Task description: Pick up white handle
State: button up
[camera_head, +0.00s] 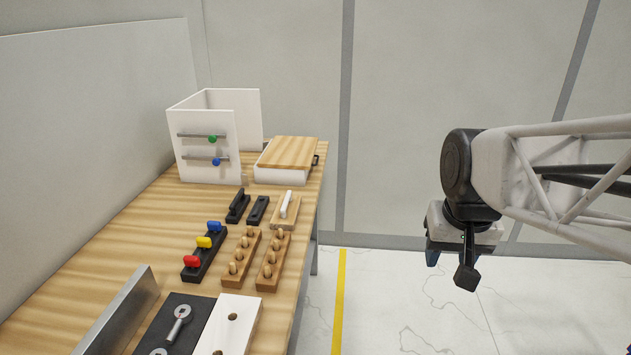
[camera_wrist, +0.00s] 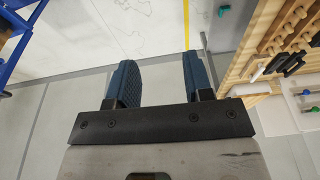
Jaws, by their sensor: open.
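The white handle (camera_head: 285,203) is a small upright-edged bar on a light wooden block (camera_head: 292,215) near the right edge of the table. It also shows small in the wrist view (camera_wrist: 257,73), right of the fingers. My gripper (camera_head: 458,257) hangs off the table to the right, over the floor, well apart from the handle. In the wrist view its two blue fingers (camera_wrist: 158,65) are spread with nothing between them.
The wooden table (camera_head: 95,265) holds two black handles (camera_head: 247,208), a rack with red, yellow and blue knobs (camera_head: 203,250), peg blocks (camera_head: 245,257), a wood-topped white box (camera_head: 287,155) and a white open box (camera_head: 207,150). Floor right of the table is clear.

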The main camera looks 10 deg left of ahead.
jog(key=w+a+r, duration=0.1)
jog(key=w+a, duration=0.2)
jog(key=w, duration=0.4)
jog(key=w+a+r, duration=0.1)
jog(key=w+a, duration=0.3)
jog(key=w, duration=0.4)
jog(key=g, duration=0.2)
send_over(286, 199)
jog(key=f, duration=1.5)
jog(key=shift+s+d+f, duration=0.15)
jog(key=shift+d+f, duration=0.05)
jog(key=shift+f, duration=0.05)
jog(key=shift+a+f, duration=0.2)
jog(key=shift+a, duration=0.05)
jog(key=shift+f, duration=1.3)
